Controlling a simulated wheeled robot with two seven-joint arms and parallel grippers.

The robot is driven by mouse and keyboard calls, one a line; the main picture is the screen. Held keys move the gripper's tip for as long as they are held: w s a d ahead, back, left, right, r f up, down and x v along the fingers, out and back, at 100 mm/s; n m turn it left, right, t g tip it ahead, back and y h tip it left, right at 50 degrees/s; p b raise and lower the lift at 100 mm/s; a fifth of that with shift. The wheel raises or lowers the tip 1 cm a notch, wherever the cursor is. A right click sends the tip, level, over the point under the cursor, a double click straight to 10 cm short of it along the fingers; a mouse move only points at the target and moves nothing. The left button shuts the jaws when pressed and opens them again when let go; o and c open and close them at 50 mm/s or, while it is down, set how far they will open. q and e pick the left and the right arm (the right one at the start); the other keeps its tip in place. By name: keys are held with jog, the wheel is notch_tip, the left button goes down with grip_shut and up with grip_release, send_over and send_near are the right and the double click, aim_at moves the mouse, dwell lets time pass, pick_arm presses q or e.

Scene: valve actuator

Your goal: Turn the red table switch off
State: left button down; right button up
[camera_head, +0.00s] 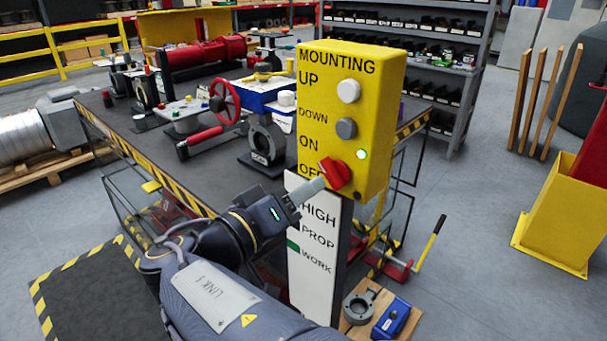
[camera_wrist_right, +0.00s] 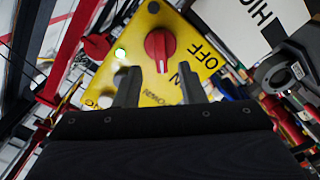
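The red rotary switch (camera_head: 337,173) is at the lower part of a yellow control box (camera_head: 375,105), beside the printed words ON and OFF. A green lamp (camera_head: 361,154) glows just above it. My right gripper (camera_head: 318,184) is at the left of the switch, its fingertips close to it. In the right wrist view, the switch (camera_wrist_right: 160,46) lies beyond and between the fingertips of my right gripper (camera_wrist_right: 158,70). The fingers are spread apart with nothing visibly held. I cannot tell whether they touch the switch. My left gripper is not in view.
A white and a grey button (camera_head: 346,128) sit above the switch. A white sign panel (camera_head: 313,250) stands below the box. A dark worktable (camera_head: 150,150) with valves is behind my right arm. Open floor lies to the right, before a yellow stand (camera_head: 550,225).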

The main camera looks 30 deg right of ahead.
aim_at(327, 177)
jog(key=x, duration=0.5)
jog(key=shift+d, duration=0.1)
grip_shut()
